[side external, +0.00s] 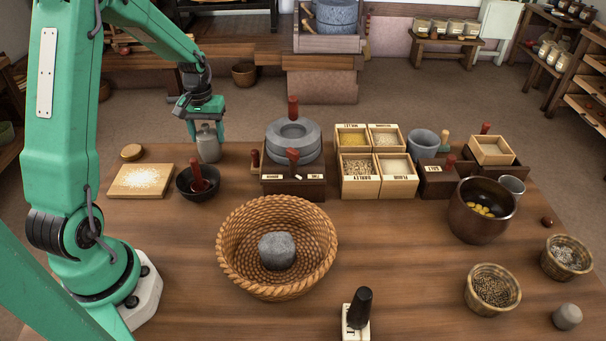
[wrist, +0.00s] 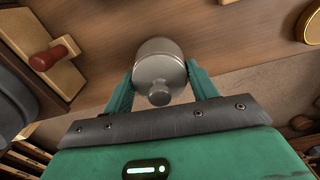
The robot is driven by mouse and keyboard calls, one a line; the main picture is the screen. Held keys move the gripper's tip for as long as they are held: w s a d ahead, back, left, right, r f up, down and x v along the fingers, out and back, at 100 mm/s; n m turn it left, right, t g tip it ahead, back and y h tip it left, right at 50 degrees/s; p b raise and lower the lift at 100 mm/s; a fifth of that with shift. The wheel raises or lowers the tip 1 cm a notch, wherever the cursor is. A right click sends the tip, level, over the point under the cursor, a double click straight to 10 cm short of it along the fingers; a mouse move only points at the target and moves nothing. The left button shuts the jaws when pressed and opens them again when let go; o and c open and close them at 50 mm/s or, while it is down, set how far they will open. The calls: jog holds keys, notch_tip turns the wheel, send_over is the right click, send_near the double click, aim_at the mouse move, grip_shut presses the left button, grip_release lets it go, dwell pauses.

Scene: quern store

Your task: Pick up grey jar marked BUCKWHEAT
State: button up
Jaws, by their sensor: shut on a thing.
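A small grey jar with a knobbed lid (side external: 208,146) stands at the back left of the wooden table, near the table's back edge. My gripper (side external: 206,124) comes down over it from above, with the fingers on either side of its upper part. In the wrist view the jar (wrist: 159,72) sits between the two green fingers of my gripper (wrist: 160,80), which are shut on it. I cannot read any BUCKWHEAT marking on the jar in either view. I cannot tell whether its base touches the table.
A black bowl with a red-handled tool (side external: 198,182) stands just in front of the jar. A board with pale grain (side external: 140,180) lies to the left. A stone quern (side external: 293,140) stands to the right. A wicker basket (side external: 235,250) holds a grey stone.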

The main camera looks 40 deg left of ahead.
aim_at(207, 125)
jog(key=shift+r, duration=0.2)
jog(key=shift+r, duration=0.55)
jog(key=r, duration=0.3)
jog(key=shift+d+r, duration=0.1)
jog(key=shift+d, duration=0.3)
jog(key=d+r, duration=0.6)
jog(key=d, duration=0.5)
jog(key=shift+r, duration=0.2)
